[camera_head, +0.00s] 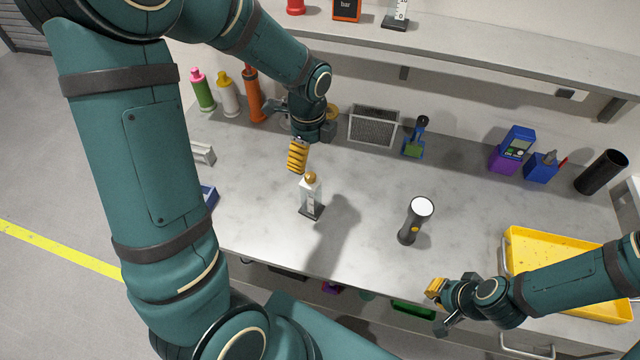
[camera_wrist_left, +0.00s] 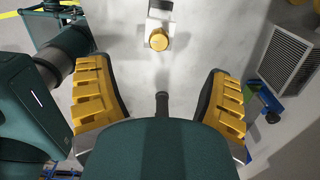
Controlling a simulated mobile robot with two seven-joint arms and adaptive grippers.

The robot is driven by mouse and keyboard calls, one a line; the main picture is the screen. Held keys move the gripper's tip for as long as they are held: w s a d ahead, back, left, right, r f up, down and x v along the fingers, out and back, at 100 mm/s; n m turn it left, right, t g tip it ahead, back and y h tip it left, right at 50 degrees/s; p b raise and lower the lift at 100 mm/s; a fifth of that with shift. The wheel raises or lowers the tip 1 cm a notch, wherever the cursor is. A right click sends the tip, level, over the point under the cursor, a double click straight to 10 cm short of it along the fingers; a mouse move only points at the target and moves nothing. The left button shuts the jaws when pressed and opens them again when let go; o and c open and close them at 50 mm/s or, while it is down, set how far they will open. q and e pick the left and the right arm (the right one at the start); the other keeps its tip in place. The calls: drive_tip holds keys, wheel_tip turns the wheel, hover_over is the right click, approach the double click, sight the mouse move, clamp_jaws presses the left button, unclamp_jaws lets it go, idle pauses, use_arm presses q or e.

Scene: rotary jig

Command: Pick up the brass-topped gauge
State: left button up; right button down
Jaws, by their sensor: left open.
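The brass-topped gauge (camera_head: 311,195) stands upright on the grey worktop, left of its middle. It has a pale body, a dark base and a round brass top. In the left wrist view its brass top (camera_wrist_left: 158,41) shows at the upper middle, beyond the fingertips. My left gripper (camera_head: 298,155) is just behind and above the gauge, apart from it. In the left wrist view its yellow-padded fingers (camera_wrist_left: 160,105) are spread wide, with nothing held between them. My right gripper (camera_head: 437,305) is at the bench's front edge, far from the gauge; its finger opening is unclear.
A lamp-like torch (camera_head: 413,222) stands right of the gauge. A grey grille box (camera_head: 373,127) and several bottles (camera_head: 203,90) stand along the back. A yellow tray (camera_head: 545,240) lies at right. A shelf (camera_head: 470,55) runs above. The worktop around the gauge is mostly clear.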

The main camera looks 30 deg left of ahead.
sight(310, 176)
use_arm(q)
drive_tip(key=f, duration=0.8)
drive_tip(key=shift+s+f+b, duration=0.2)
drive_tip(key=shift+f+b, duration=0.15)
wheel_tip(310, 176, down, 5)
drive_tip(key=shift+w+r, duration=0.1)
drive_tip(key=shift+w, duration=0.05)
drive_tip(key=c, duration=1.4)
